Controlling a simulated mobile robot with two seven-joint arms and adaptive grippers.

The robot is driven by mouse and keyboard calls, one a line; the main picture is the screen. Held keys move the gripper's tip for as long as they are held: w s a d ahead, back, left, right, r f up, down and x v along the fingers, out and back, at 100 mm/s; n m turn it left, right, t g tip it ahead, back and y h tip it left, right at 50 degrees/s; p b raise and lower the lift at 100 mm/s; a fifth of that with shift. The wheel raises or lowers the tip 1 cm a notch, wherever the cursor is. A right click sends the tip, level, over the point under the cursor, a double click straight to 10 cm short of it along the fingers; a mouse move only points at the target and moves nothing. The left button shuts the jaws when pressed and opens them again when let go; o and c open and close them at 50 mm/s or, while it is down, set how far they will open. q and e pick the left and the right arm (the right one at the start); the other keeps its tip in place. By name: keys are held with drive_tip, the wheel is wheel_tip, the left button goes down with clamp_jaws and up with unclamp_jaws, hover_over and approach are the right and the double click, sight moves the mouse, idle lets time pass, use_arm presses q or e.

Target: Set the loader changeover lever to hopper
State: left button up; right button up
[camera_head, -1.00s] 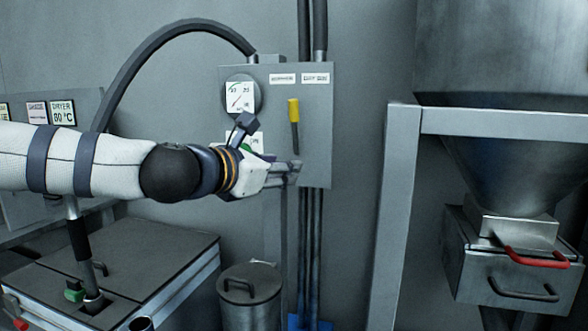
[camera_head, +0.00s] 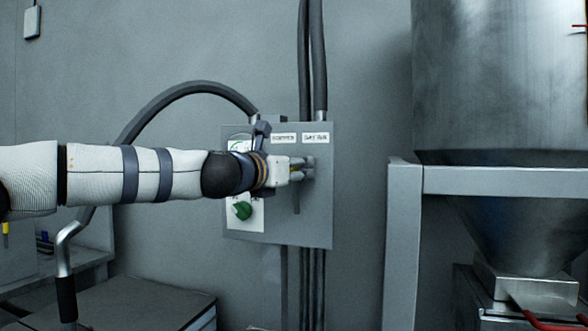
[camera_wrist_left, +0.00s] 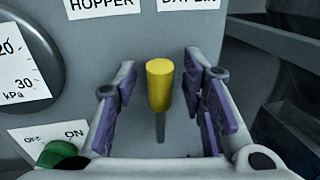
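The changeover lever has a yellow handle (camera_wrist_left: 160,85) on a grey stem (camera_head: 297,202). It stands upright on the grey panel (camera_head: 275,230). In the wrist view the handle is below and between the HOPPER label (camera_wrist_left: 102,5) on the left and the DAY BIN label (camera_wrist_left: 190,4) on the right. My left gripper (camera_head: 308,168) is at the panel and hides the handle in the head view. In the wrist view the left gripper (camera_wrist_left: 160,66) is open, with one purple-padded finger on each side of the handle and gaps showing on both sides. My right gripper is not in view.
A pressure gauge (camera_wrist_left: 20,70) and a green OFF/ON knob (camera_head: 242,210) are on the panel's left part. Hoses and pipes (camera_head: 312,60) run above and below the panel. A steel hopper (camera_head: 490,80) on a grey frame (camera_head: 403,240) stands to the right.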

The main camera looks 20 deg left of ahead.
use_arm(q)
clamp_jaws()
drive_tip(key=shift+a, duration=0.15)
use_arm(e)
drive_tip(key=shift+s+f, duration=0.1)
use_arm(q)
drive_tip(key=a+f+n+t+b, duration=0.1)
drive_tip(key=a+f+n+b, duration=0.1)
drive_tip(key=a+n+b, duration=0.3)
drive_tip(key=shift+a+n+b, duration=0.4)
drive_tip(key=shift+n+b, duration=0.25)
drive_tip(key=shift+n, duration=0.55)
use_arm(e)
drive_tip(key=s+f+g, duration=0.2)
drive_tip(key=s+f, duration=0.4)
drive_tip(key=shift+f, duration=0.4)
use_arm(q)
drive_tip(key=shift+w, duration=0.1)
